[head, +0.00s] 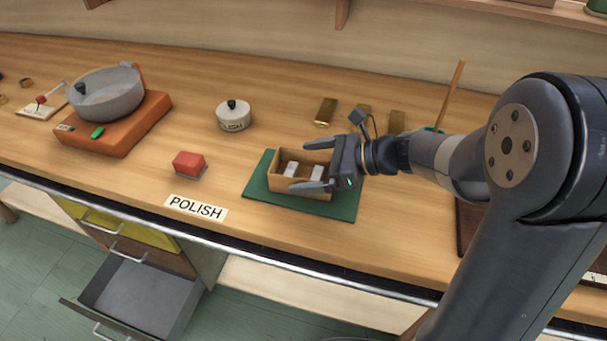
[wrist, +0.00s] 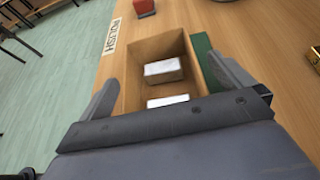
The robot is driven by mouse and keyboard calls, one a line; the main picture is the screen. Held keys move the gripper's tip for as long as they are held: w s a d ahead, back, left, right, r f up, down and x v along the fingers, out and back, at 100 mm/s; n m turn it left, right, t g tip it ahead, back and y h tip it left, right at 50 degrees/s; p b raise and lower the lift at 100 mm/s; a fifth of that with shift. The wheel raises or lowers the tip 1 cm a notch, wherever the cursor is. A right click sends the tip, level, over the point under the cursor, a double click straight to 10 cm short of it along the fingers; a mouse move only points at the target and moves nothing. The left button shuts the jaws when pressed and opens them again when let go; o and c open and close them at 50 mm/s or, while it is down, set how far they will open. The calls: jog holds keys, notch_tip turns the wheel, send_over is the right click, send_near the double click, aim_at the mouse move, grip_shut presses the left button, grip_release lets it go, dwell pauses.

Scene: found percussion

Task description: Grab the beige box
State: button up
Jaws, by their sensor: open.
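The beige box (head: 302,193) is an open-topped wooden box on a green mat (head: 345,205). It holds two small whitish blocks (head: 291,169). My gripper (head: 312,166) is open, with one finger along the far side of the box and the other along its near side. In the wrist view my gripper (wrist: 165,88) has its fingers on either side of the box (wrist: 150,50), and the blocks (wrist: 164,70) show inside it. I cannot tell whether the fingers touch the walls.
A red block (head: 188,163) and a POLISH label (head: 196,207) lie left of the mat. A lidded white pot (head: 233,117) and several brass blocks (head: 326,111) stand behind. An orange stove with a grey pan (head: 107,96) is far left. A grey drawer (head: 140,292) hangs open below.

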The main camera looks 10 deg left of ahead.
jog(key=c, duration=1.1)
jog(key=shift+o, duration=0.2)
jog(key=shift+r, duration=0.2)
